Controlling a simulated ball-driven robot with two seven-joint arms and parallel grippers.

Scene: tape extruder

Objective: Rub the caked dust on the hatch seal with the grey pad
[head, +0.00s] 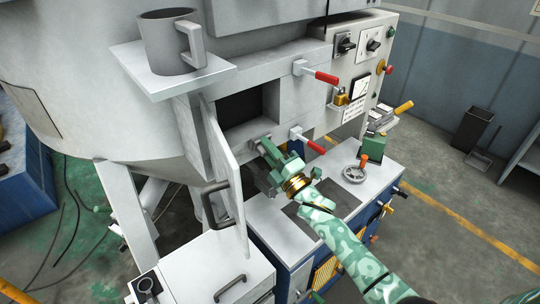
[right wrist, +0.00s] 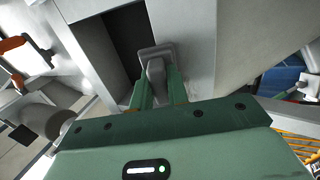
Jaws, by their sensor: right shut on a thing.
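The hatch of the grey machine stands open, its door (head: 222,172) swung out to the left. The dark hatch opening (head: 240,108) also shows in the right wrist view (right wrist: 122,42). My right gripper (head: 264,150) is at the lower edge of the opening, its fingers (right wrist: 160,88) shut on the grey pad (right wrist: 156,54). The pad is close to the pale hatch frame; I cannot tell whether it touches. The seal and any caked dust on it cannot be made out. My left gripper is not in view.
A grey mug (head: 168,46) stands on a shelf (head: 160,84) above the door. Red-handled latches (head: 326,78) (head: 312,142) stick out right of the opening. A workbench (head: 290,236) with a handwheel (head: 355,173) lies below. A white cabinet (head: 205,268) stands beneath the door.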

